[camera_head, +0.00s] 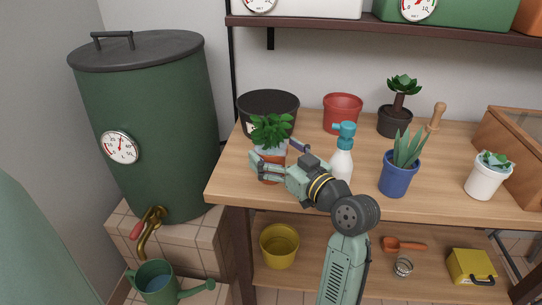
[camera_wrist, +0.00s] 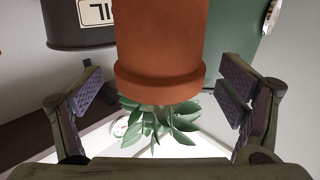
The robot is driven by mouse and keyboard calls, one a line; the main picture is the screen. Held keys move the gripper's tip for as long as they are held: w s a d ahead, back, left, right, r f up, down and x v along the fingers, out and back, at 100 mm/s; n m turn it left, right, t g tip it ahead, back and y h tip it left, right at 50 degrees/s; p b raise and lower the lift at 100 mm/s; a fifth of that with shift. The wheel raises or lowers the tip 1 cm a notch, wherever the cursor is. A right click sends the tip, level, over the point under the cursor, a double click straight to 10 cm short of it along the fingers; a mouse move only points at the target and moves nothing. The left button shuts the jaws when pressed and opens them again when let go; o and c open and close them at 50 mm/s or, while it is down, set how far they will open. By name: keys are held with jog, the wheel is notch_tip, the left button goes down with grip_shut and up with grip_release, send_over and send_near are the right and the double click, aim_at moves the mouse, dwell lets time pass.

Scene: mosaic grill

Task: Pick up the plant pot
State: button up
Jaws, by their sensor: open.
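A terracotta plant pot (camera_head: 268,176) with a bushy green plant (camera_head: 270,130) stands near the front left of the wooden bench. My gripper (camera_head: 275,157) is open at this pot, with one finger on its near side and the other towards the back right. The wrist view looks upside down. There the orange pot (camera_wrist: 162,45) lies between the spread fingers of my gripper (camera_wrist: 163,92), with a visible gap on both sides. Its leaves (camera_wrist: 155,122) hang below its rim. The gripper partly hides the pot in the head view.
A black pot (camera_head: 268,99) stands close behind. A spray bottle (camera_head: 341,163) is just right of my gripper, and a blue pot (camera_head: 397,178) with a spiky plant further right. A red pot (camera_head: 342,112) is at the back. A green barrel (camera_head: 160,130) stands left of the bench.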

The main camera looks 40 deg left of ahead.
jog(key=shift+x, duration=1)
jog(key=c, duration=1.7)
